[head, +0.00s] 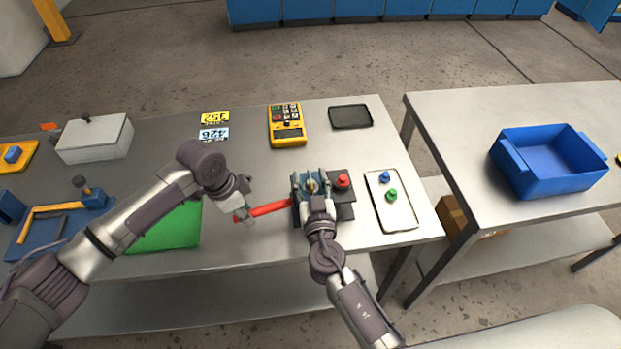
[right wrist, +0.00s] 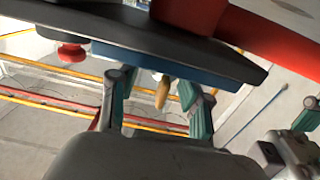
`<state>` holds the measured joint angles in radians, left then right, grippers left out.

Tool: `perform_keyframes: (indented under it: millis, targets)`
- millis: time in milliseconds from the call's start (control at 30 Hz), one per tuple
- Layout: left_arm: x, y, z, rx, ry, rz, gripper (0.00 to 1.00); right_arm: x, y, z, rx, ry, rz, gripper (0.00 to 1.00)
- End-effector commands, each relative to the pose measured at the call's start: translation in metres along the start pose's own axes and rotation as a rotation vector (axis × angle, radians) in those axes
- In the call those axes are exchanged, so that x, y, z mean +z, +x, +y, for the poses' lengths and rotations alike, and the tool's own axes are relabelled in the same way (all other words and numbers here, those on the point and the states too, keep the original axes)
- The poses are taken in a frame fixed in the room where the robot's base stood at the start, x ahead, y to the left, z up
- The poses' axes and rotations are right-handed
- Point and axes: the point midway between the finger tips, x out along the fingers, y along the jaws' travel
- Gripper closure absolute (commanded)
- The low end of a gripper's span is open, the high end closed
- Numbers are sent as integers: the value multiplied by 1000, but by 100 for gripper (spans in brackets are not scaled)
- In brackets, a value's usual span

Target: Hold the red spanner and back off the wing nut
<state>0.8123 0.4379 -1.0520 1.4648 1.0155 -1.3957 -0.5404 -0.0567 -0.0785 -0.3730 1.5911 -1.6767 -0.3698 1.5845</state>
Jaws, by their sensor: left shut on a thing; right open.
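The red spanner (head: 270,208) lies level in the head view, its right end at the valve fixture (head: 343,194). It also shows large at the top right of the right wrist view (right wrist: 280,42). My left gripper (head: 242,212) is shut on the spanner's left end. The brass wing nut (head: 312,186) is at the fixture, partly hidden by my right gripper (head: 312,178). In the right wrist view the wing nut (right wrist: 162,92) sits between the two open teal fingers (right wrist: 160,100), with gaps visible on both sides.
A red knob (head: 342,181) stands on the fixture right of my right gripper. A white tray (head: 401,221) holds a blue and a green knob. A green mat (head: 170,230) lies under my left arm. A yellow meter (head: 287,138) is behind. A blue bin (head: 549,183) stands on the other table.

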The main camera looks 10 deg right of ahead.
Motion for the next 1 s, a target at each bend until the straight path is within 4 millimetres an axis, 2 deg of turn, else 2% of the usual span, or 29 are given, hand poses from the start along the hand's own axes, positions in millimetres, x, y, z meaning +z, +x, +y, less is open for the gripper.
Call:
perform_keyframes:
  millis: [233,500,767,1000]
  targets:
    - [0,0,0,-1,-1,0,100,0,0,0,0,0,-1,53]
    - [0,0,0,-1,0,0,100,0,0,0,0,-1,-1,98]
    - [0,0,0,-1,0,0,100,1,0,1,-11,-3,0,100]
    - [0,0,0,0,0,0,100,1,1,2,-104,-6,-1,100]
